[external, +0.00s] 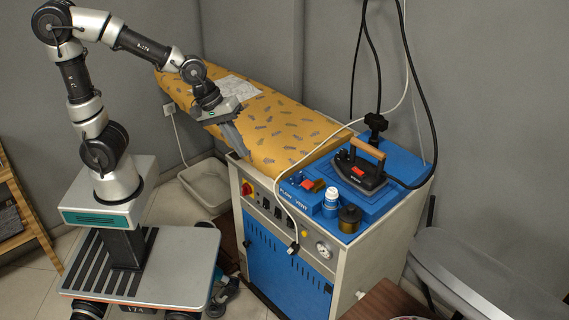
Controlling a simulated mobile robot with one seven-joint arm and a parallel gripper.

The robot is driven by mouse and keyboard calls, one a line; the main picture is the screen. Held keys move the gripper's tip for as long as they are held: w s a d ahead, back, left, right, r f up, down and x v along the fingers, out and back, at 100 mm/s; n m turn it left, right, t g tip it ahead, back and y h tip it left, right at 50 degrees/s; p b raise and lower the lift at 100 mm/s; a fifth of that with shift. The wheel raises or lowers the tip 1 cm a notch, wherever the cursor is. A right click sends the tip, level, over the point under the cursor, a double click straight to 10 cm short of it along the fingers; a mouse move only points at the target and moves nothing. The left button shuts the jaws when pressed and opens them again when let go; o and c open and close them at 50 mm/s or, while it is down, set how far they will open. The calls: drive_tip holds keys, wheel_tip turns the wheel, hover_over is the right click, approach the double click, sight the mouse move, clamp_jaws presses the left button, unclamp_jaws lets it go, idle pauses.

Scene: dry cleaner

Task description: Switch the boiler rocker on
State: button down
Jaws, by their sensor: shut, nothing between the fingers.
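The ironing station has a cream front panel (256,196) above its blue louvred door (283,272). On the panel, small dark switches (265,203) sit to the right of a red knob (247,188). I cannot tell which one is the boiler rocker, nor its position, at this size. My gripper (241,154) points downward with its fingers together and nothing held. It is at the front edge of the yellow ironing board, above and a little left of the red knob, apart from the switches.
The yellow patterned board (285,125) extends behind my gripper. An iron (360,170) rests on the blue top at right. A white cable (281,190) hangs across the panel, its plug (293,248) near the gauge (324,250). A grey bin (205,187) stands on the floor.

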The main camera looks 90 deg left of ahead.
sight(265, 204)
drive_tip(key=s+a+f+n+g+y+b, duration=0.1)
drive_tip(key=a+f+n+b, duration=0.2)
drive_tip(key=f, duration=1)
drive_tip(key=s+a+f+n+g+y+b, duration=0.1)
drive_tip(key=a+f+n+y+b, duration=0.1)
drive_tip(key=a+f+n, duration=0.4)
wheel_tip(265, 204, down, 7)
drive_tip(key=n+b, duration=0.1)
drive_tip(key=n, duration=0.2)
drive_tip(key=shift+s+n+g, duration=0.2)
drive_tip(key=shift+n+g, duration=0.1)
drive_tip(key=shift+f, duration=0.1)
drive_tip(key=w+a+f+b, duration=0.5)
drive_tip(key=f+b, duration=0.3)
drive_tip(key=f, duration=0.1)
drive_tip(key=shift+f, duration=0.4)
drive_tip(key=shift+w, duration=0.1)
